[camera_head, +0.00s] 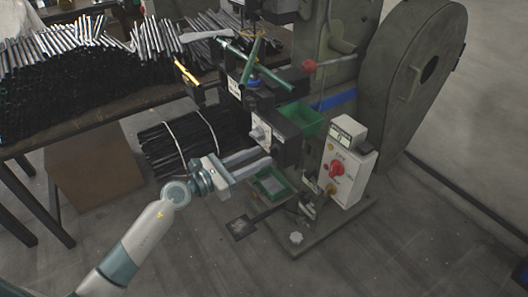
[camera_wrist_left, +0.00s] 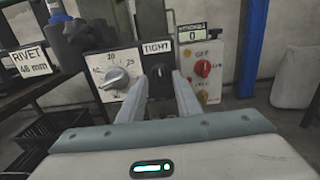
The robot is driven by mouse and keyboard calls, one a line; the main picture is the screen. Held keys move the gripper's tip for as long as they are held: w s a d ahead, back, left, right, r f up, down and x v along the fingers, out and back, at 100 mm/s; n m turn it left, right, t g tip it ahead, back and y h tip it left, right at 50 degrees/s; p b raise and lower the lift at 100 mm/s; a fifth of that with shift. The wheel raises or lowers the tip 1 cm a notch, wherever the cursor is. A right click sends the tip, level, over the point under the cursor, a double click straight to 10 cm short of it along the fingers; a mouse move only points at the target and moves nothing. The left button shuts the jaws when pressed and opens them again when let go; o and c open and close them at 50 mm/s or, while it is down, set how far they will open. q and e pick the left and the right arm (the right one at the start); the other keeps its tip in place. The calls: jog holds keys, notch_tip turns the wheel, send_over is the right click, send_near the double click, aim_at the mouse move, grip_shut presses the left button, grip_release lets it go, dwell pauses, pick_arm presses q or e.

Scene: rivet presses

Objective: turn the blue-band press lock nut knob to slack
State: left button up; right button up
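The press with the blue band (camera_head: 335,101) stands at the centre right of the head view. In the left wrist view its panel carries a black lock nut knob (camera_wrist_left: 159,83) directly below a sign (camera_wrist_left: 158,47) reading TIGHT. My left gripper (camera_head: 269,159) is open and points at this panel. In the left wrist view its fingertips (camera_wrist_left: 160,76) stand apart on either side of the black knob. I cannot tell whether they touch it. In the head view I cannot make out the knob. My right gripper is not in view.
A numbered dial (camera_wrist_left: 117,77) sits just left of the knob. A control box (camera_head: 347,165) with a red switch (camera_head: 337,169) stands to the right. A table with rods (camera_head: 62,85) is at left.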

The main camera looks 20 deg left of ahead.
aim_at(273, 151)
pick_arm(q)
jog(key=shift+x, duration=1.4)
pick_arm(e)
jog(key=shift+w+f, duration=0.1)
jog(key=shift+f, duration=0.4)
pick_arm(q)
grip_shut()
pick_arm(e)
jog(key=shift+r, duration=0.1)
